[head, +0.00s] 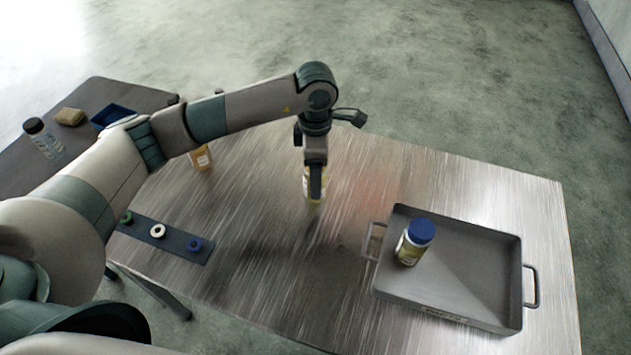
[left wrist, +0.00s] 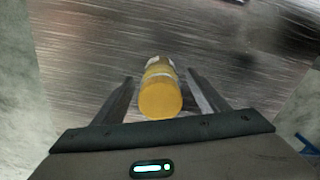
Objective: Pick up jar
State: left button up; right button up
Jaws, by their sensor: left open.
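A jar (head: 309,197) with a yellow label stands on the metal table, partly hidden behind my left gripper (head: 316,190). The left wrist view shows the jar (left wrist: 160,92) from above, with a yellow-orange top. There it lies between the two fingers of my left gripper (left wrist: 160,80), which are open with a visible gap on both sides. The gripper points down at the jar. My right gripper is in neither view.
A grey tray (head: 470,265) with handles holds a blue-lidded jar (head: 415,240) at the right. Another jar (head: 201,158) stands behind my left arm. A dark strip (head: 180,239) with green, white and blue rings lies at the left. A dark side table (head: 125,97) holds a bottle (head: 42,138) and a sponge (head: 69,117).

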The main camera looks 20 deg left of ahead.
pick_arm(q)
jog(key=shift+c, duration=0.7)
jog(key=c, duration=1.1)
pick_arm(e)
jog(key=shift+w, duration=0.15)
pick_arm(q)
jog(key=shift+r, duration=0.15)
jog(key=shift+r+b, duration=0.3)
jog(key=shift+r, duration=0.1)
notch_tip(320, 180, up, 3)
jog(key=shift+f+b, duration=0.1)
jog(key=shift+b, duration=0.6)
jog(key=shift+s+d+r+b, duration=0.45)
jog(key=shift+d+r, duration=0.75)
jog(key=shift+d, duration=0.7)
jog(key=shift+s+d+r+b, duration=0.25)
jog(key=shift+d+r+b, duration=0.45)
jog(key=shift+d+r, duration=0.9)
jog(key=shift+s+d+r+b, duration=0.35)
jog(key=shift+d+r+b, duration=0.35)
jog(key=shift+d, duration=1.55)
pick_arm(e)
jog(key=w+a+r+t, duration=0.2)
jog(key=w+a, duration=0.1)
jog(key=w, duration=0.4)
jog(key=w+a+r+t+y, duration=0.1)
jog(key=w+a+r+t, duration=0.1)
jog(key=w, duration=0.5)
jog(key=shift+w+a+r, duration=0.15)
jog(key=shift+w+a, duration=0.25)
